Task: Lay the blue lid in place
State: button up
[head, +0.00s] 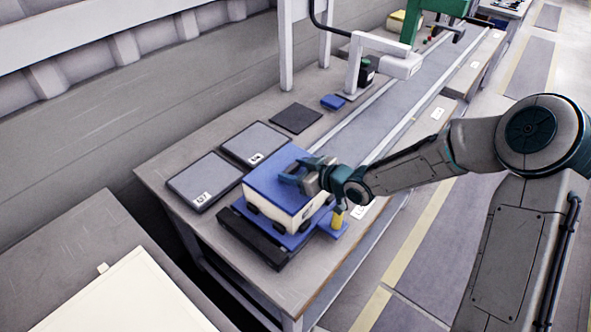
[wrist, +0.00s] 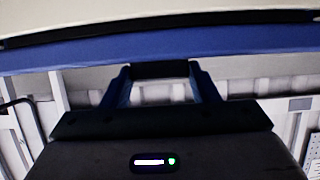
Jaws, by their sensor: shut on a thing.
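The blue lid (head: 277,172) lies over the top of a white box (head: 298,218); in the head view I see no clear gap, but cannot tell if it is fully seated. My gripper (head: 291,172) is at the right part of the lid, shut on it. In the wrist view my gripper (wrist: 162,72) has both fingers around a dark grip piece beside the blue band of the lid (wrist: 230,42). A dark strip and a pale surface lie beyond that band. My fingers hide part of the lid's right side.
The box stands on a blue base (head: 326,220) with a black bar (head: 252,238) in front. Two dark grey panels (head: 204,181) (head: 256,145) lie left of it. A conveyor strip (head: 375,122) runs behind.

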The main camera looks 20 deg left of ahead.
jog(key=o, duration=1.2)
jog(key=shift+o, duration=0.2)
jog(key=p+v, duration=0.1)
jog(key=v, duration=1.3)
